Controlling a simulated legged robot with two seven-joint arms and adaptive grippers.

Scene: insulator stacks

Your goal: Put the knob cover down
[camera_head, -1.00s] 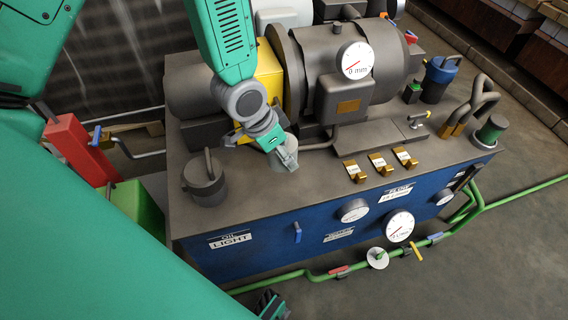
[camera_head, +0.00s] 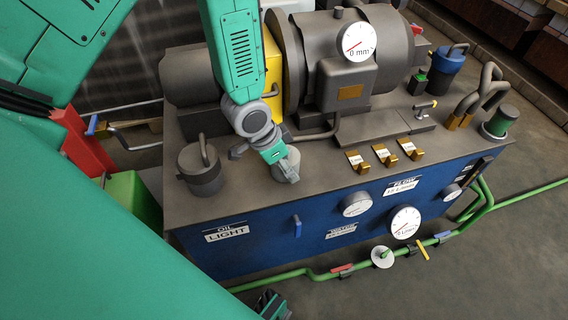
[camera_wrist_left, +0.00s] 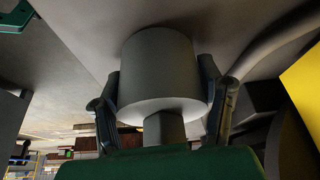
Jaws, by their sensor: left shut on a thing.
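The knob cover (camera_head: 287,168) is a light grey, round cover at the front of the grey tank top (camera_head: 245,205). My left gripper (camera_head: 272,153) is shut on it from above. In the left wrist view the grey cover (camera_wrist_left: 158,65) sits between the two dark fingers (camera_wrist_left: 162,108), one on each side. A dark and green part of mine, perhaps my right gripper (camera_head: 268,304), shows at the bottom edge, cut off.
A dark grey pot with a handle (camera_head: 203,172) stands left of the cover. A pump with a dial (camera_head: 358,42) is behind. Several brass tags (camera_head: 385,157) lie to the right. A blue lever (camera_head: 297,226) and gauges are on the blue front.

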